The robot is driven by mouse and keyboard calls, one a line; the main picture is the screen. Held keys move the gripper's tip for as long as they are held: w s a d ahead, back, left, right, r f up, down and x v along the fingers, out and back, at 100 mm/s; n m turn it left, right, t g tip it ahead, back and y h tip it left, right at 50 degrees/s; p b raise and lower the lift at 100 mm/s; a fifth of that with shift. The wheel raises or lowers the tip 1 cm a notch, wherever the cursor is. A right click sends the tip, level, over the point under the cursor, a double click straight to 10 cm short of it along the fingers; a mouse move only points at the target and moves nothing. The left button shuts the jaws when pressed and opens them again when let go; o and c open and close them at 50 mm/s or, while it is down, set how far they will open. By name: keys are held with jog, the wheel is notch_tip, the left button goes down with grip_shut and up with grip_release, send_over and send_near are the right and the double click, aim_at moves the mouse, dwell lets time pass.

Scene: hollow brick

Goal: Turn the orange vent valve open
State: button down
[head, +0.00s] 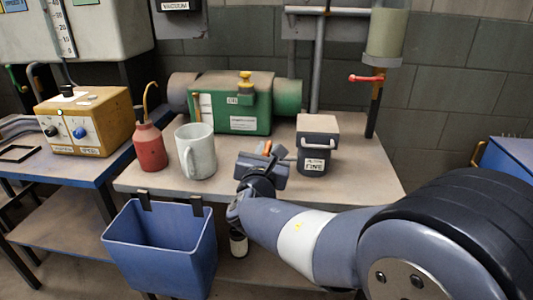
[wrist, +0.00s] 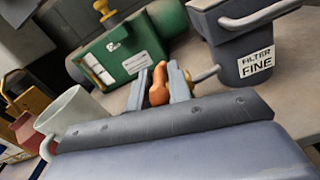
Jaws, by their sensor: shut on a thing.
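The orange valve handle (wrist: 158,86) stands upright between my two grey fingers in the wrist view. A small part of it also shows in the head view (head: 267,148), at the far side of my gripper (head: 269,152). My gripper is shut on it, with one finger on each side. A short pale rod (wrist: 206,75) shows just right of the fingers; I cannot tell whether it joins the valve. The valve's lower part is hidden by my gripper, so its turn angle is hard to tell.
A dark canister (head: 318,163) labelled "FILTER FINE" stands close right of my gripper. A green machine (head: 238,103) with a yellow knob is behind. A pale mug (head: 197,155) and red oil can (head: 149,147) stand left. A blue bin (head: 160,250) hangs at the table's front.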

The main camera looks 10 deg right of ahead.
jog(key=c, duration=1.5)
grip_release()
jog(key=p+v, duration=0.1)
jog(key=v, duration=0.9)
jog(key=shift+s, duration=0.4)
jog(key=b+x, duration=0.1)
jog(key=x, duration=1)
jog(key=shift+s+a+h, duration=0.1)
jog(key=shift+a+h, duration=0.05)
jog(key=shift+h, duration=0.15)
